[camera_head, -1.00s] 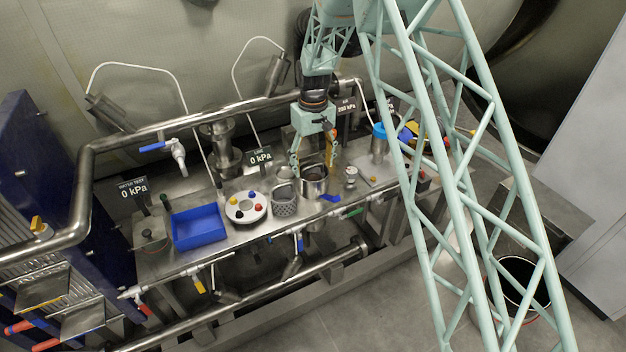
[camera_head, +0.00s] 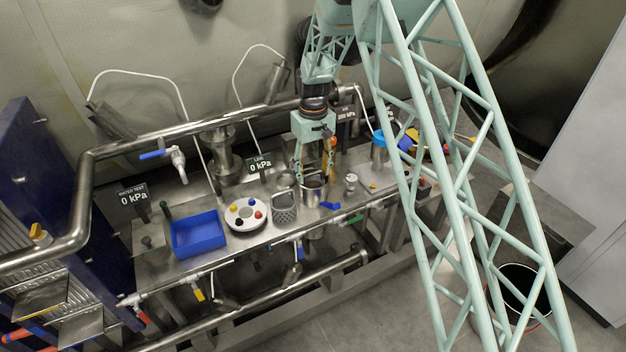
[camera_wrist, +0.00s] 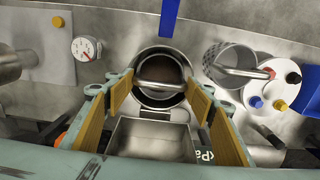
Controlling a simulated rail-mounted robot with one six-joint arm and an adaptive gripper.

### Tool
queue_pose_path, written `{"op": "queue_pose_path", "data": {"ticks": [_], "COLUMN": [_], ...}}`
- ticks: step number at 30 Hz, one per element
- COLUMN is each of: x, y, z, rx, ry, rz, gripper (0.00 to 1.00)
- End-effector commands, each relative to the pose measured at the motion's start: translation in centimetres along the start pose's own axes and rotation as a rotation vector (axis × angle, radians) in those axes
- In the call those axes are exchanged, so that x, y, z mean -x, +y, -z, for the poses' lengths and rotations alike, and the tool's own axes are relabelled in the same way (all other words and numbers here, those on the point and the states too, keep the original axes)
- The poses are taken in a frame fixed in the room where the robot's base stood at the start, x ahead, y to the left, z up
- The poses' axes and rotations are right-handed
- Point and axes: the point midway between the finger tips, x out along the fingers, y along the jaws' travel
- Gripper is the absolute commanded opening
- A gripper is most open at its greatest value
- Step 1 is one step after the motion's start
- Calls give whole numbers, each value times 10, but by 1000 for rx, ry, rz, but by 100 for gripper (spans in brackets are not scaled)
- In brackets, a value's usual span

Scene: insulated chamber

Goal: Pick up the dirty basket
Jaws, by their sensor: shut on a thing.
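A round metal vessel (camera_head: 313,192) with an arched bar handle stands near the front middle of the bench. In the wrist view, this vessel (camera_wrist: 160,100) has a brownish inside. It could be the dirty basket; no label shows this. My gripper (camera_head: 315,178) points down, with its fingers on opposite sides of the vessel; it also shows in the wrist view (camera_wrist: 158,98). It is shut on the vessel, near the rim. A perforated metal basket (camera_head: 284,210) with a handle stands just left; it shows at the right of the wrist view (camera_wrist: 217,72). I cannot tell whether the held vessel touches the bench.
A white round holder (camera_head: 245,222) with coloured knobs and a blue tray (camera_head: 198,240) stand to the left. A small gauge (camera_head: 351,182) and a blue-topped cylinder (camera_head: 379,150) stand to the right. A rail pipe (camera_head: 235,119) runs behind. A rectangular metal container (camera_wrist: 150,142) is close to my gripper.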

Motion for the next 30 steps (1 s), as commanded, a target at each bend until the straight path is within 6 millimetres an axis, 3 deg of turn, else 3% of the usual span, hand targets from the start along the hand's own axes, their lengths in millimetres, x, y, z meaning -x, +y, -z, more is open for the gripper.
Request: {"op": "queue_pose_path", "data": {"ticks": [8, 14, 30], "x": [12, 33, 130], "y": [0, 0, 0], "z": [1, 1, 1], "rx": [0, 0, 0], "ry": [2, 3, 3], "rz": [0, -1, -1], "gripper": [29, 29, 29]}}
